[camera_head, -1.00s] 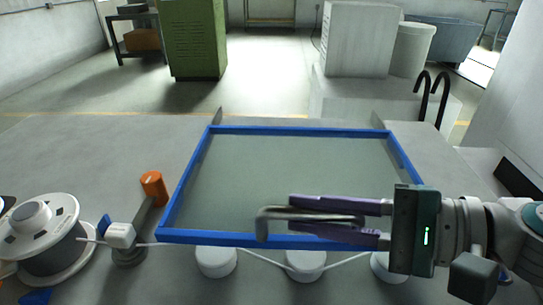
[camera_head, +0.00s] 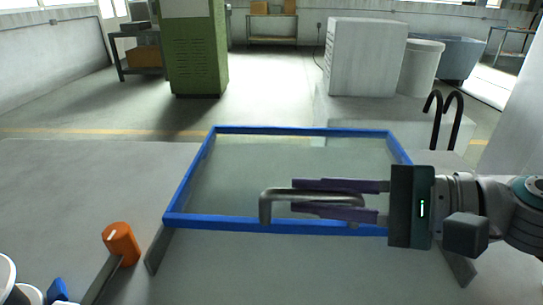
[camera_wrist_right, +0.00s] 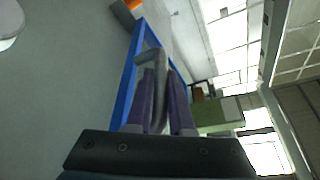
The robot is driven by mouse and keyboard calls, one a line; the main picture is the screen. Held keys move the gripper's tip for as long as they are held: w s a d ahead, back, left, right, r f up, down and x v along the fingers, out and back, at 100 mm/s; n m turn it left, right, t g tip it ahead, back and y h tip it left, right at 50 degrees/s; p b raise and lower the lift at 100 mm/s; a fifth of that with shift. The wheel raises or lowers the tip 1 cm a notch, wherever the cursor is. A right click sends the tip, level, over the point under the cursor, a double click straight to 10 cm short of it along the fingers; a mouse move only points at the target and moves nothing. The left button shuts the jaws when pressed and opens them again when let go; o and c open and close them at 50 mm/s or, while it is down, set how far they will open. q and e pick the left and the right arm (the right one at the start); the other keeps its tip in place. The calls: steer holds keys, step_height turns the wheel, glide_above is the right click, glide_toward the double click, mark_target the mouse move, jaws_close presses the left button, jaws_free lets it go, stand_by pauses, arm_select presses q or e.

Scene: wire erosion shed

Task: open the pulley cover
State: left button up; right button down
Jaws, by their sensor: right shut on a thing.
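The pulley cover is a clear panel in a blue frame (camera_head: 205,222), in the middle of the head view. It is raised, with its front bar above the grey surface. A grey bent handle (camera_head: 266,206) is at its front bar. My right gripper (camera_head: 308,203) comes in from the right and is shut on the handle, a purple finger on either side of it. In the right wrist view the handle (camera_wrist_right: 158,60) shows between the fingers, beside the blue frame (camera_wrist_right: 127,88). My left gripper is not in view.
An orange knob (camera_head: 121,243) stands left of the cover on a grey arm. A white spool (camera_head: 5,278) is cut off at the lower left. Behind are a green cabinet (camera_head: 195,60), a white cabinet (camera_head: 365,55) and two black hooks (camera_head: 452,120). Floor between the cabinets is clear.

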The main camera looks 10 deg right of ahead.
steer(key=shift+w+d+f, duration=0.1)
steer(key=shift+d, duration=0.05)
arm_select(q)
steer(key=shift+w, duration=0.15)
arm_select(e)
steer(key=c, duration=1)
jaws_free()
steer(key=shift+w, duration=0.15)
steer(key=shift+o, duration=1)
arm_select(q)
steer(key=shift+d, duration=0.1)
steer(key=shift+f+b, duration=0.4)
arm_select(e)
steer(key=v, duration=0.9)
steer(key=shift+s+d+r, duration=0.2)
steer(key=shift+s+d, duration=0.1)
steer(key=shift+s, duration=0.05)
